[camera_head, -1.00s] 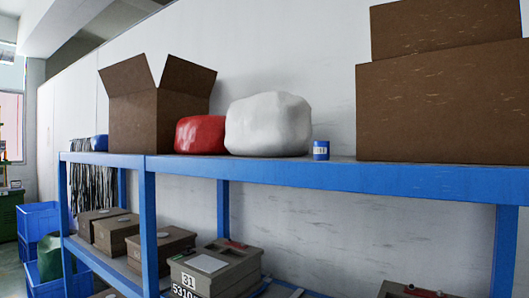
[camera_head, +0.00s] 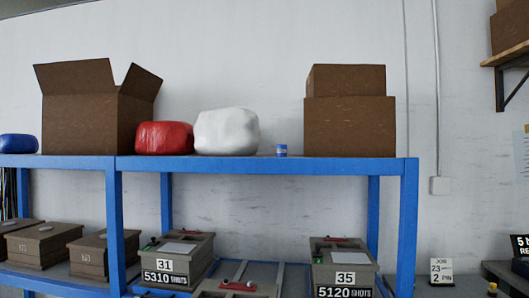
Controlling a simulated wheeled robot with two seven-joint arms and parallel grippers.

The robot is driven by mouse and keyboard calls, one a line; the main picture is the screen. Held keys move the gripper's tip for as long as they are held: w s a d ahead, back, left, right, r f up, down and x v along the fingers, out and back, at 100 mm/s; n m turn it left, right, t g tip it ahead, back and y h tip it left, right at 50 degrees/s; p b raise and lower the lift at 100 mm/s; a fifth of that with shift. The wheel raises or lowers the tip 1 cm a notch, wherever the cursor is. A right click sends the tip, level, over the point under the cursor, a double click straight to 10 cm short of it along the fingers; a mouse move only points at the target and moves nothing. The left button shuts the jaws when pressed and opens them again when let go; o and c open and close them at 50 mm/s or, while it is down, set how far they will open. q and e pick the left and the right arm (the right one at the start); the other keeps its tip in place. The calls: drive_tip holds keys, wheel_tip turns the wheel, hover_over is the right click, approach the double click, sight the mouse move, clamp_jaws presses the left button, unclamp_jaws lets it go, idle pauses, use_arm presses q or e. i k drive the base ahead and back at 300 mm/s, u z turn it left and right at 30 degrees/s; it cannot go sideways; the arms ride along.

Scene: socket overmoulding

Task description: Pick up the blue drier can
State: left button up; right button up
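The blue drier can (camera_head: 281,150) is a small blue cylinder with a pale label. It stands upright on the top board of the blue shelf rack (camera_head: 262,169), between a white sack and stacked cardboard boxes, with a gap on both sides. Neither of my grippers shows in the head view, so their state and distance from the can are not visible.
A white sack (camera_head: 227,132), a red sack (camera_head: 164,138) and an open cardboard box (camera_head: 80,118) stand left of the can. Stacked boxes (camera_head: 349,126) stand to its right. Grey mould boxes (camera_head: 343,266) sit on the lower shelf.

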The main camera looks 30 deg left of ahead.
sight(281, 150)
drive_tip(key=u, duration=1.8)
drive_tip(key=i, duration=1)
